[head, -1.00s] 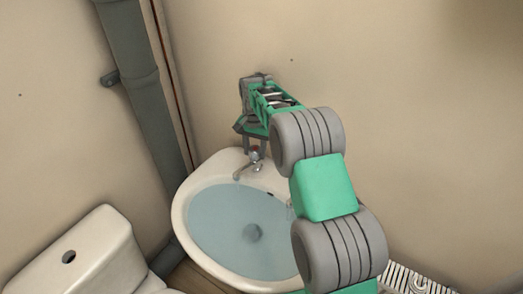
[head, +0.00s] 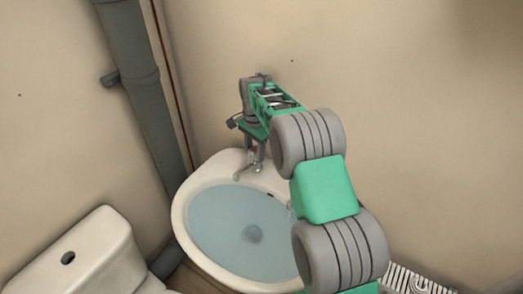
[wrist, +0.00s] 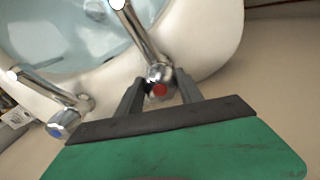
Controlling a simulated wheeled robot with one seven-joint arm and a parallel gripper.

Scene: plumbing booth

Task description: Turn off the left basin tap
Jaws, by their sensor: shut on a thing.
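The left basin tap (head: 248,170) is chrome and stands on the back rim of the white basin (head: 181,215). In the wrist view this tap (wrist: 143,38) has a red-marked knob (wrist: 160,80). My gripper (head: 255,151) points down over the tap from above. In the wrist view my gripper (wrist: 160,86) has one finger on each side of the knob and is shut on it. I cannot tell whether water runs from the spout. A second tap with a blue mark (wrist: 52,112) shows in the wrist view; my arm mostly hides it in the head view.
Bluish water (head: 225,215) stands in the basin. A white toilet cistern (head: 85,250) is at the lower left and a grey pipe (head: 135,65) runs down the corner. The back wall (head: 420,130) is close behind my gripper. A white radiator (head: 410,280) is at the lower right.

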